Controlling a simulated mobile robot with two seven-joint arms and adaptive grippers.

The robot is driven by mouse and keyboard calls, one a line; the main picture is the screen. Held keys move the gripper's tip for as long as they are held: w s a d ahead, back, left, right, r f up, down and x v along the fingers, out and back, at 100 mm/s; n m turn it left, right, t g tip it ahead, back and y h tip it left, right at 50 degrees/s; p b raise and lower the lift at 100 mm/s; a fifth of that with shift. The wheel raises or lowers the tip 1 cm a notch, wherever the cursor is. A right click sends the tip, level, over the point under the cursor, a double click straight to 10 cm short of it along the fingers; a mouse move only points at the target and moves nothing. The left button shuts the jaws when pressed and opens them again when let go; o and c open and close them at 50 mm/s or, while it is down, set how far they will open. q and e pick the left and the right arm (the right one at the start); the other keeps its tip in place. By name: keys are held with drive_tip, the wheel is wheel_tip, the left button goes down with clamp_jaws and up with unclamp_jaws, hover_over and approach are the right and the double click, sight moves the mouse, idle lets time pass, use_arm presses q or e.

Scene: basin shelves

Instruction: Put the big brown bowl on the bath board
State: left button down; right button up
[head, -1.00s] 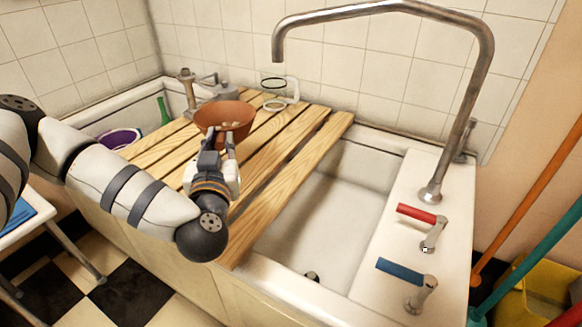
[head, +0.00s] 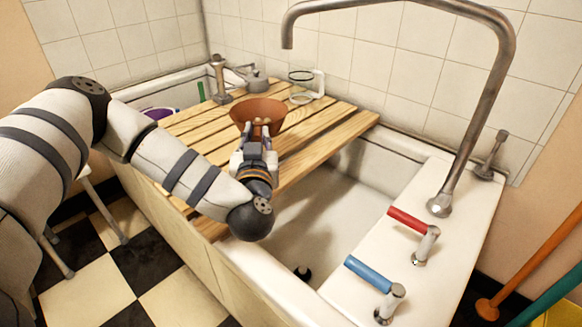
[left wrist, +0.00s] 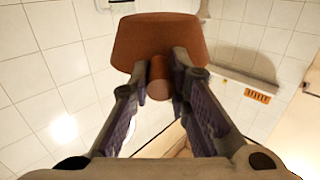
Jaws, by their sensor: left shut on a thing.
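The big brown bowl (head: 258,110) is upright, over the slatted wooden bath board (head: 330,126) in the head view. My left gripper (head: 258,136) is at the bowl's near side and shut on it. In the left wrist view the bowl (left wrist: 155,40) shows beyond the fingers, with a short round brown part (left wrist: 160,80) between the fingertips of the left gripper (left wrist: 161,72). I cannot tell whether the bowl's base touches the board. My right gripper is not in view.
A clear jug with a white handle (head: 318,84) and a grey pot (head: 257,80) stand behind the bowl. A metal tap (head: 219,80) is at back left. The board's right part is bare. A tall curved faucet (head: 485,110) rises at right.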

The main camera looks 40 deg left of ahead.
use_arm(q)
drive_tip(key=w+d+f+b, duration=0.1)
drive_tip(key=w+f, duration=0.1)
drive_tip(key=w+d+f+b, duration=0.1)
drive_tip(key=w+f, duration=0.1)
drive_tip(key=w+d+f+b, duration=0.1)
drive_tip(key=w+f, duration=0.1)
drive_tip(key=f, duration=0.1)
drive_tip(key=shift+w, duration=0.3)
wheel_tip(320, 180, down, 4)
drive_tip(key=shift+w+r+b, duration=0.15)
drive_tip(key=shift+r+b, duration=0.1)
drive_tip(key=shift+b, duration=0.45)
drive_tip(key=shift+r, duration=0.2)
drive_tip(key=c, duration=1.5)
unclamp_jaws()
drive_tip(key=shift+f, duration=0.15)
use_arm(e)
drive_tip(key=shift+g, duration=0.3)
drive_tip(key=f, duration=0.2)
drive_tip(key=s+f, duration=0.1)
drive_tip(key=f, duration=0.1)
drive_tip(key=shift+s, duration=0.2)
